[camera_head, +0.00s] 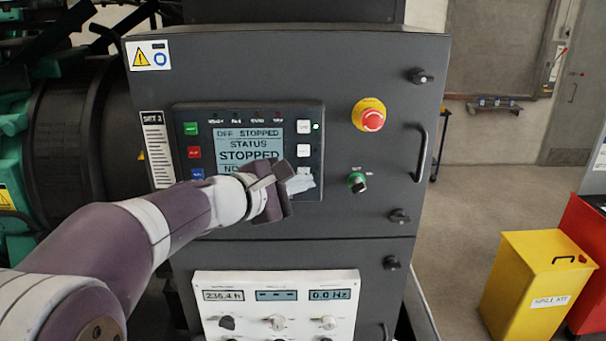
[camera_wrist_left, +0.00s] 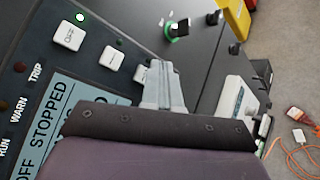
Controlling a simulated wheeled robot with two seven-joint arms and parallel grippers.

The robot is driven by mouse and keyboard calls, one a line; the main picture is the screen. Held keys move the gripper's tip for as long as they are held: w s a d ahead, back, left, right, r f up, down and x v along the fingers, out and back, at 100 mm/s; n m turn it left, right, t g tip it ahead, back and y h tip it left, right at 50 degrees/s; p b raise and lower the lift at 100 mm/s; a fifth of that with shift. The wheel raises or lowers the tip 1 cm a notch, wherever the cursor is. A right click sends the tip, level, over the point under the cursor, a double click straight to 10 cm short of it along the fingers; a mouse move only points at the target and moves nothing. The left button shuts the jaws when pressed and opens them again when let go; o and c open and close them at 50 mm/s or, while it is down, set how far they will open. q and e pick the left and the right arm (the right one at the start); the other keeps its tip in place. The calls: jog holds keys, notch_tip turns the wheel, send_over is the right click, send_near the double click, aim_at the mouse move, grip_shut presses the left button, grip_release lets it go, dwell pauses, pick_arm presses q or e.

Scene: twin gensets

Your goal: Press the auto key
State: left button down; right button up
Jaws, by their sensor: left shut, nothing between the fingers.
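The genset controller (camera_head: 248,111) on the dark cabinet has a lit display reading "OFF STOPPED" and "STATUS STOPPED". Three white keys run down its right side: top (camera_head: 303,127), middle (camera_head: 303,150) and bottom, mostly behind my gripper. A green lamp glows beside the top key. The left wrist view shows the top key (camera_wrist_left: 69,35), middle key (camera_wrist_left: 111,58) and part of the bottom key (camera_wrist_left: 141,73). I cannot surely read which is auto. My left gripper (camera_head: 301,183) is shut and empty, its tips (camera_wrist_left: 163,70) close by the bottom key; contact cannot be told.
A white instrument panel (camera_head: 277,312) sits below. A yellow spill kit bin (camera_head: 536,285) stands on the floor at right.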

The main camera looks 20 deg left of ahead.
pick_arm(q)
jog(key=shift+w+a, duration=0.1)
jog(key=shift+w, duration=0.3)
jog(key=shift+w+a+b, duration=0.15)
jog(key=shift+w+b, duration=0.15)
jog(key=shift+w, duration=0.1)
dwell(0.5)
jog(key=shift+s+d+b, duration=0.3)
jog(key=shift+s+b, duration=0.15)
jog(key=shift+s, duration=0.45)
jog(key=s, duration=0.2)
jog(key=s+d+b, duration=0.1)
jog(key=s+b, duration=0.1)
jog(key=s, duration=0.1)
jog(key=shift+s+d, duration=0.3)
jog(key=shift+s, duration=0.05)
